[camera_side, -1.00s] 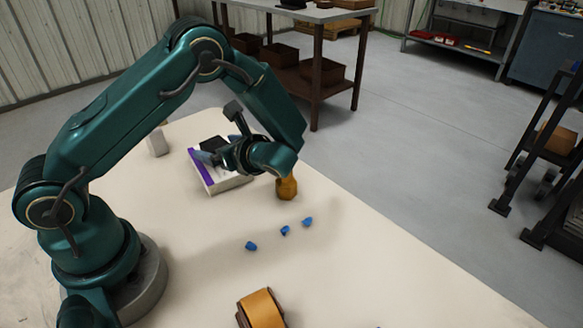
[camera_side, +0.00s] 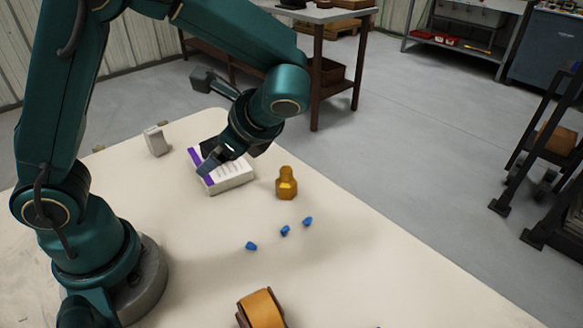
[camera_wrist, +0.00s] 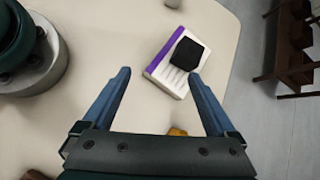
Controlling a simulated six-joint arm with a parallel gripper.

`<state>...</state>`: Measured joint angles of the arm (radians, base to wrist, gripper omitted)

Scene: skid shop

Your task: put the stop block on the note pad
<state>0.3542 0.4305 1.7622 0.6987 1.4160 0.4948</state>
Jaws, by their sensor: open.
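The note pad (camera_side: 232,180) is a white block with a purple spine and printed lines, lying on the cream table; the wrist view shows it too (camera_wrist: 156,65). A black block (camera_wrist: 186,54), which looks like the stop block, rests on top of the pad in the wrist view. In the side view my gripper partly covers it. My gripper (camera_wrist: 159,73) is open and empty, with its blue-grey fingers spread. In the side view the gripper (camera_side: 209,165) is over the pad. The black block is ahead of the right fingertip, not between the fingers.
A grey-white block (camera_side: 155,141) stands left of the pad. A brass hexagonal piece (camera_side: 286,184) stands to its right. Several blue bits (camera_side: 284,231) lie in front. The table between is mostly clear.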

